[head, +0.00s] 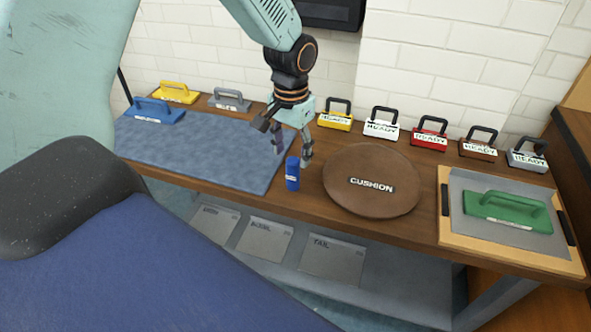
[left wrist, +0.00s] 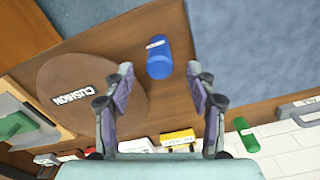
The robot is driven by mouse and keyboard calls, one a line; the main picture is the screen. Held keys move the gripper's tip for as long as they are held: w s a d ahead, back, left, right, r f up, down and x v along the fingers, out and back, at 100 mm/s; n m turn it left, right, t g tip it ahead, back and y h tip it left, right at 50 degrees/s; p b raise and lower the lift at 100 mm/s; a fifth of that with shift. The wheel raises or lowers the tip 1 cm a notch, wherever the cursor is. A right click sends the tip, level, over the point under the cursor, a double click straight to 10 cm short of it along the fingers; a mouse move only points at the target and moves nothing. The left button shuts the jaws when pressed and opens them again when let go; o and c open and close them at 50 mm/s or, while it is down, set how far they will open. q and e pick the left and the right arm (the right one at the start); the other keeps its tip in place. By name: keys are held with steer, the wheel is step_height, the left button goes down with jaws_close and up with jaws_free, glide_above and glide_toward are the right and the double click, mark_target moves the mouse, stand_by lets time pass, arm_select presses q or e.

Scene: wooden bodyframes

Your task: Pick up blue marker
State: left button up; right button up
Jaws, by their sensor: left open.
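The blue marker (head: 292,174) stands upright on the wooden bench between the blue-grey mat and the round cushion. It carries a small white label. In the left wrist view the blue marker (left wrist: 159,60) lies ahead of the fingertips, roughly between the lines of the two fingers. My left gripper (head: 291,150) is open and empty, just above and behind the marker in the head view. In the left wrist view its two fingers (left wrist: 158,80) are spread wide with nothing between them. My right gripper is in neither view.
The brown round cushion (head: 350,200) lies right of the marker. The blue-grey mat (head: 200,150) lies left. Several "READY" blocks, including a yellow one (head: 335,120), line the wall. A green-handled block (head: 507,212) sits on a framed board at right.

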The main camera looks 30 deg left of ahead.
mark_target(293, 174)
arm_select(q)
steer(key=shift+w+f, duration=0.1)
steer(key=shift+f, duration=0.1)
step_height(293, 174, down, 3)
steer(key=shift+r+b, duration=0.2)
steer(key=shift+b, duration=0.1)
step_height(293, 174, down, 5)
steer(key=shift+r+b, duration=0.1)
steer(key=shift+b, duration=0.3)
steer(key=shift+r, duration=0.1)
steer(key=shift+c, duration=0.3)
steer(key=shift+c, duration=0.6)
steer(key=c, duration=0.5)
jaws_close()
